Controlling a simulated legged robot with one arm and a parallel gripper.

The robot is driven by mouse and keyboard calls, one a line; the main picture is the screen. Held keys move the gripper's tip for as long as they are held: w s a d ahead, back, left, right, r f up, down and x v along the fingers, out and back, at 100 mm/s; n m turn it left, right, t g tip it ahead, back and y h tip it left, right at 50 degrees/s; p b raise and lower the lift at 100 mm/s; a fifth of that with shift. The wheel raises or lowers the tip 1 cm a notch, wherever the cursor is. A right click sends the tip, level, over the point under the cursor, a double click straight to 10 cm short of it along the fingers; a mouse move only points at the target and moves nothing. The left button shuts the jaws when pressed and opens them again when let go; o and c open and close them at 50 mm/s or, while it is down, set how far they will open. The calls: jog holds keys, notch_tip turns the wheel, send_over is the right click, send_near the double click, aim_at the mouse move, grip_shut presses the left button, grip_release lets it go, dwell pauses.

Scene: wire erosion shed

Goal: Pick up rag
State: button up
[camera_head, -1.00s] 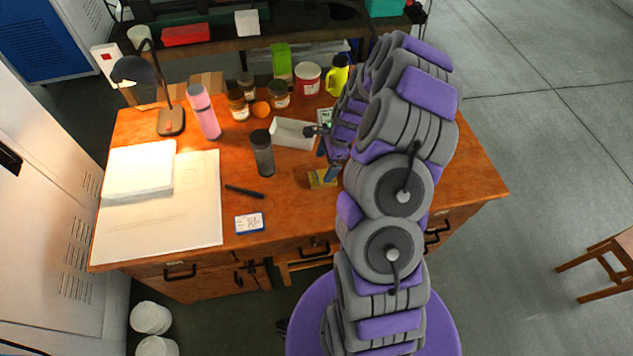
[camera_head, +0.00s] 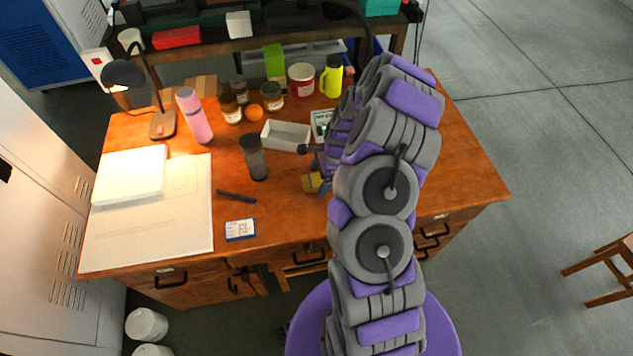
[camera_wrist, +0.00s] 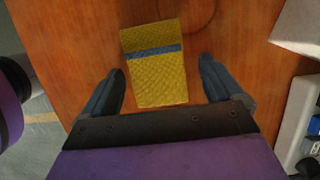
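The rag (camera_wrist: 153,75) is a yellow folded cloth with a blue stripe. In the wrist view it lies flat on the orange-brown wooden desk (camera_wrist: 80,30). My gripper (camera_wrist: 164,80) is open, with one dark finger on each side of the rag's near end. The rag is between the fingers and I see a gap on both sides. In the head view the rag (camera_head: 312,184) shows as a small yellow patch beside my gripper, and my arm hides much of this area.
A white tray (camera_head: 286,136) and a dark grey cylinder (camera_head: 254,158) stand near the rag. A pen (camera_head: 236,196), a card (camera_head: 240,230) and paper sheets (camera_head: 150,235) lie to the left. Jars, a pink bottle (camera_head: 195,116) and a yellow jug (camera_head: 331,77) stand further back.

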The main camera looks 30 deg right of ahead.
aim_at(312, 181)
jog(key=shift+d, duration=0.25)
jog(key=shift+c, duration=1.5)
jog(key=shift+a, duration=1.05)
jog(key=c, duration=0.4)
jog(key=shift+r, duration=0.1)
jog(key=c, duration=0.3)
jog(key=shift+d, duration=0.75)
jog(key=shift+c, duration=0.4)
jog(key=r+p, duration=0.1)
jog(key=r, duration=0.1)
jog(key=a+r+p, duration=0.1)
jog(key=r, duration=0.1)
jog(key=s+d+p, duration=0.1)
jog(key=s+d, duration=0.1)
jog(key=s, duration=0.2)
jog(key=s+d, duration=0.3)
jog(key=s, duration=0.1)
jog(key=s+d+r+p, duration=0.1)
jog(key=s+d, duration=0.2)
jog(key=s, duration=0.2)
jog(key=shift+d+p, duration=0.1)
jog(key=shift+p, duration=0.25)
jog(key=shift+s+d+f, duration=0.1)
jog(key=shift+s+d, duration=0.15)
jog(key=shift+d, duration=0.15)
